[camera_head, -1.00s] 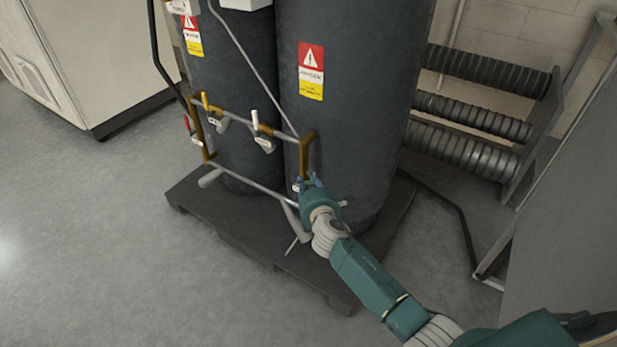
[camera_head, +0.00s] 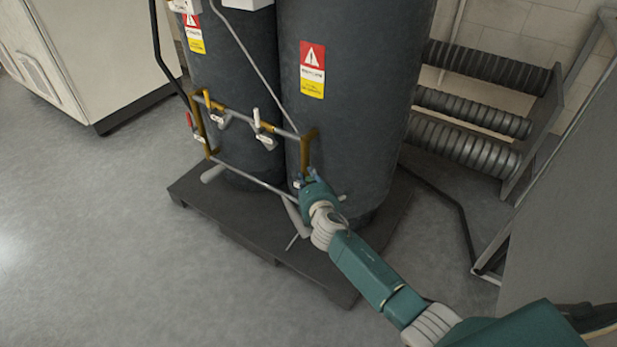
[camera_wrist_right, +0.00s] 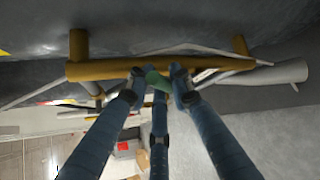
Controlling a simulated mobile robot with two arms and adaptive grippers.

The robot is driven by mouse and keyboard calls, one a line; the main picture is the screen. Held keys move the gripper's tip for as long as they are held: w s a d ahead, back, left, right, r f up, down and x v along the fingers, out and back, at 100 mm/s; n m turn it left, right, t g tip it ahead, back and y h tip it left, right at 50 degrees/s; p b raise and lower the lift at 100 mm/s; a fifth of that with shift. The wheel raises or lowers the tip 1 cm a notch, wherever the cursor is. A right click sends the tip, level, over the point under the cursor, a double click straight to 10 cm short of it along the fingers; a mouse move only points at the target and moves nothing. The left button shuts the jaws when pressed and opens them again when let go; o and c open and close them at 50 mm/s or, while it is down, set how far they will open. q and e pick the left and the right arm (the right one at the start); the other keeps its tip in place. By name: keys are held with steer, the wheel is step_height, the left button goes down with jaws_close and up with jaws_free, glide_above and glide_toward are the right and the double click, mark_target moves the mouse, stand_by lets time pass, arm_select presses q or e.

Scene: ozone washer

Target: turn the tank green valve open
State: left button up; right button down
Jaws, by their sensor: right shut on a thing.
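The green valve handle (camera_wrist_right: 157,79) shows in the right wrist view as a small green piece between my fingers, beside a brass pipe (camera_wrist_right: 150,68). My right gripper (camera_wrist_right: 158,82) has its blue fingers shut on it. In the head view my right gripper (camera_head: 303,181) is at the lower end of the right brass pipe (camera_head: 306,155), in front of the right dark grey tank (camera_head: 345,120). The green handle is mostly hidden there by the gripper. My left gripper is not in view.
A second tank (camera_head: 235,70) stands to the left. White-handled valves (camera_head: 263,138) and a red-handled valve (camera_head: 190,120) sit on the pipework. The tanks stand on a dark pallet (camera_head: 290,262). A ribbed pipe rack (camera_head: 480,110) is at the right. The floor at front left is clear.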

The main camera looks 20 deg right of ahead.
steer(key=c, duration=1.5)
jaws_free()
steer(key=shift+s+d+f, duration=0.2)
steer(key=shift+f, duration=0.15)
steer(key=shift+w+r, duration=0.1)
steer(key=shift+a, duration=0.1)
steer(key=v, duration=1.2)
